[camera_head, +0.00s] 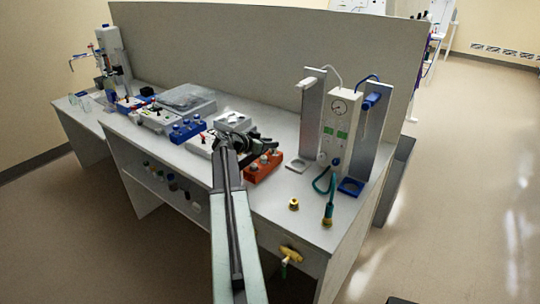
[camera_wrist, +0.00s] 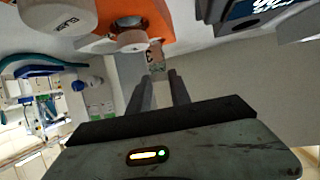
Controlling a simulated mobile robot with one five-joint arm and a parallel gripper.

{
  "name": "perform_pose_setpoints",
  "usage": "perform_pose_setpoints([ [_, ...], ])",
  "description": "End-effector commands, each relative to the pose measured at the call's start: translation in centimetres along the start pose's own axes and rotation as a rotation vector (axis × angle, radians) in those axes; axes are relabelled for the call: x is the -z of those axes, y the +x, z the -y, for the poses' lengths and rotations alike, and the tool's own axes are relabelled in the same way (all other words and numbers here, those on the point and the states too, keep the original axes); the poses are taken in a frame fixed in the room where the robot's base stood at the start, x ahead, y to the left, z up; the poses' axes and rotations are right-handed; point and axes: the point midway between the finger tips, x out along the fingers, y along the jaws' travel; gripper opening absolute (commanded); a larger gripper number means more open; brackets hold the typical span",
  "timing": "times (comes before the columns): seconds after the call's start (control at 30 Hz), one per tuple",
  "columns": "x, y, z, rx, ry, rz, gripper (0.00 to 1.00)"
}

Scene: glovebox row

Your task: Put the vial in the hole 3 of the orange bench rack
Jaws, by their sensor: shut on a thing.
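The orange bench rack (camera_head: 262,171) stands near the front of the bench, with pale and grey tops on it. It also shows at the top of the wrist view (camera_wrist: 158,20), with a round whitish cap at its edge. My gripper (camera_head: 262,143) is just above and behind the rack, partly covering it in the head view. In the wrist view my gripper (camera_wrist: 160,74) is shut on a small pale, brownish thing, seemingly the vial (camera_wrist: 156,57). Its lower part and its clearance from the rack cannot be told. The hole numbers are not readable.
A blue rack (camera_head: 187,130) stands to the left, with grey devices behind it. On the right stand a gauge panel (camera_head: 342,125) and two metal uprights with hoses. A brass fitting (camera_head: 293,204) sits near the front edge. A tall partition (camera_head: 240,50) closes the bench's back.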

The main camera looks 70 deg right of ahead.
Motion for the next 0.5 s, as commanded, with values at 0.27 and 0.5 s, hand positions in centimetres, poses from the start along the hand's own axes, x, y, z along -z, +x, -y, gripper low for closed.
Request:
perform_pose_setpoints([
  [0.27, -3.5, 1.4, 0.0, 0.001, 0.000, 0.000, 0.00],
  [0.5, -3.3, 1.3, 0.1, 0.001, 0.000, 0.000, 0.00],
])
